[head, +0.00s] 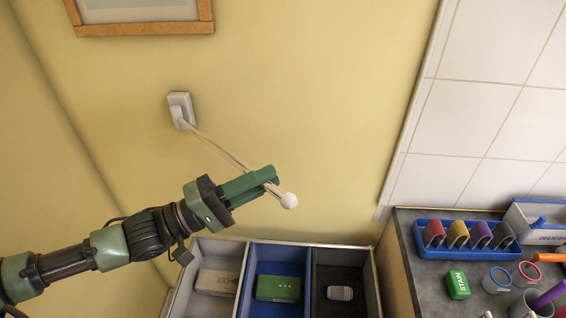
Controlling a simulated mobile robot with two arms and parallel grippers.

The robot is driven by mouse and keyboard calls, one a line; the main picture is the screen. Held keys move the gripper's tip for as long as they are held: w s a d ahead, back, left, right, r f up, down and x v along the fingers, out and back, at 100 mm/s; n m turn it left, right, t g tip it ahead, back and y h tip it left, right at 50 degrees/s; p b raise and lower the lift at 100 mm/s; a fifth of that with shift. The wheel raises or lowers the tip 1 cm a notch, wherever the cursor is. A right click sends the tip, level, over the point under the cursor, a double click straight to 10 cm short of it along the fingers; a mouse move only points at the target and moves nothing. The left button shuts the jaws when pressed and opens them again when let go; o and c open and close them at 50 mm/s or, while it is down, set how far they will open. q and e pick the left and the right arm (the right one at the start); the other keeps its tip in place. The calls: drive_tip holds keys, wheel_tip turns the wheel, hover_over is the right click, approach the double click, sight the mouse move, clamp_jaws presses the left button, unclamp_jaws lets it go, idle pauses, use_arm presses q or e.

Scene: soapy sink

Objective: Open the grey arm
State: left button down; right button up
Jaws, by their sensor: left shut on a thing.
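A grey wall mount (181,110) is fixed to the yellow wall at the upper left. A thin pale arm (218,149) runs from it down to the right and ends in a white ball (289,201). My left gripper (268,182), dark green, reaches in from the lower left and is shut on this arm close to the ball. The fingers hide a short piece of the rod. My right gripper is out of view.
Below stands an open box with three compartments (346,247), holding a beige block (216,282), a green block (278,288) and a grey ribbed piece (340,293). A counter (415,290) at the right carries a blue rack (466,252) and several small items. A framed picture (140,29) hangs above.

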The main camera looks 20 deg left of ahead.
use_arm(q)
drive_tip(key=s+a+m+g+h+b, duration=0.1)
drive_tip(key=s+a+m+g+h, duration=0.1)
drive_tip(key=s+a+m+g, duration=0.2)
drive_tip(key=s+a+m+g+h+b, duration=0.2)
drive_tip(key=s+a+m+g, duration=0.3)
drive_tip(key=s+a+g, duration=0.6)
drive_tip(key=shift+a+m+g+b, duration=0.3)
drive_tip(key=shift+a+g, duration=0.3)
drive_tip(key=shift+a, duration=1.5)
drive_tip(key=c, duration=1.4)
unclamp_jaws()
drive_tip(key=shift+o, duration=0.2)
drive_tip(key=shift+d, duration=0.15)
